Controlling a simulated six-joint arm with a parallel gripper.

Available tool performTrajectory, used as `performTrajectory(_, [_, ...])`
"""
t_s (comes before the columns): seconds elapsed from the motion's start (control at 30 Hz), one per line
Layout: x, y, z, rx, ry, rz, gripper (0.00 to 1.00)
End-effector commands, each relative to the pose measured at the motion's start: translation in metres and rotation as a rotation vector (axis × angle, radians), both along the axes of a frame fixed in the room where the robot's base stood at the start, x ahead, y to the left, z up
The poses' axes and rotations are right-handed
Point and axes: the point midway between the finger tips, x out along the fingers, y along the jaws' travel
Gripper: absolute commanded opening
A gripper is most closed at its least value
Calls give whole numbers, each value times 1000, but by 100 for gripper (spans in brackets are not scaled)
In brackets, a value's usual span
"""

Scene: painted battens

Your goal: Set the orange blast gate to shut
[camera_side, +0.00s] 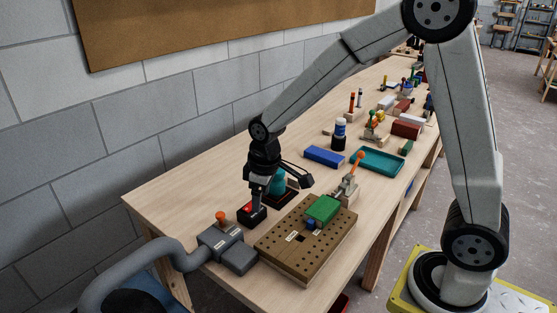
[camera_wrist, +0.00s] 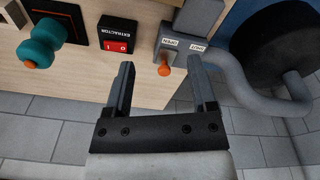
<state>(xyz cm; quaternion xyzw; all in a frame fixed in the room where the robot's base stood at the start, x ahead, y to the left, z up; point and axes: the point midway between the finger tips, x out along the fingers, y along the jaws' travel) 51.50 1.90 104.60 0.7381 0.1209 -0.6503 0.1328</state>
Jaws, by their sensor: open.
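The orange blast gate is a grey duct box (camera_side: 222,241) with an orange-tipped handle (camera_side: 220,217), at the front left of the bench in the side view. In the wrist view, the orange handle (camera_wrist: 165,69) sticks out from the grey gate body (camera_wrist: 188,48). Its tip lies by the OPEN label, left of the SHUT label. My gripper (camera_side: 258,202) is open and empty, pointing down near the extractor switch. In the wrist view, my gripper (camera_wrist: 160,66) has its two fingers either side of the handle in the picture; I cannot tell the depth between them.
A black extractor switch (camera_wrist: 117,34) with a red rocker stands beside the gate. A teal-handled thing (camera_wrist: 41,42) is farther left. A grey hose (camera_side: 165,249) runs from the gate. A drilled wooden board (camera_side: 285,262) with a green block (camera_side: 323,208) lies to the right.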

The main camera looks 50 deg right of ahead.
Motion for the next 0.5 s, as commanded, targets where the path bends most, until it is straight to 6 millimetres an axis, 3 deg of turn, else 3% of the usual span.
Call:
performTrajectory(0.2, [47, 11, -3, -16, 46, 151, 73])
performTrajectory(0.5, [98, 27, -9, -29, 101, 347, 73])
